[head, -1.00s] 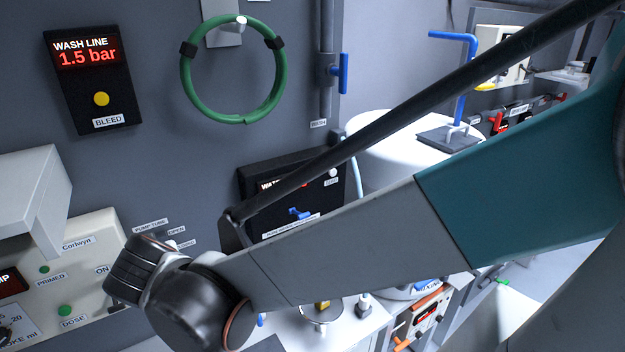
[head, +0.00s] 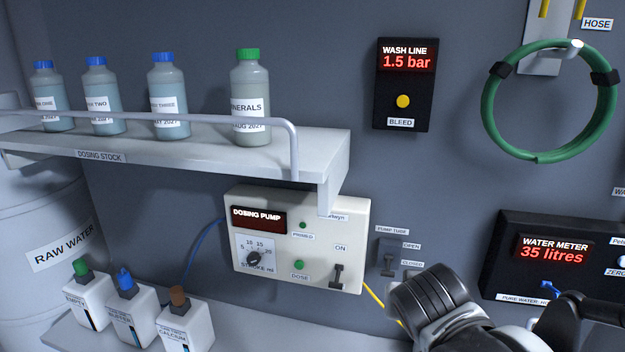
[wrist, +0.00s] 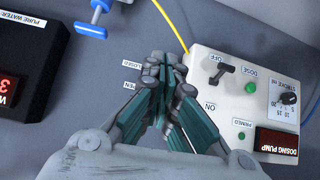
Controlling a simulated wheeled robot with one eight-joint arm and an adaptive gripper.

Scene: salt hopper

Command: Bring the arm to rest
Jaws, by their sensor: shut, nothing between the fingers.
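My gripper (wrist: 168,92) shows in the wrist view with its fingers together and nothing between them. It points toward the wall at the pump tube switch, whose OPEN and CLOSED labels show beside the fingers. In the head view my wrist and arm end are at the bottom right, below the pump tube switch (head: 388,257); the fingers are not visible there. The dosing pump (head: 345,240) is a cream box on the wall; in the wrist view it lies right of the fingers (wrist: 215,110). I cannot tell whether the fingers touch the switch.
The water meter (head: 500,255) is to the right, reading 35 litres. A dosing stock shelf (head: 200,158) with several bottles juts out above the pump. White bottles (head: 185,325) stand on a ledge below. The wash line panel (head: 405,120) and green hose (head: 487,110) hang above. A yellow tube (head: 378,301) runs beside my wrist.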

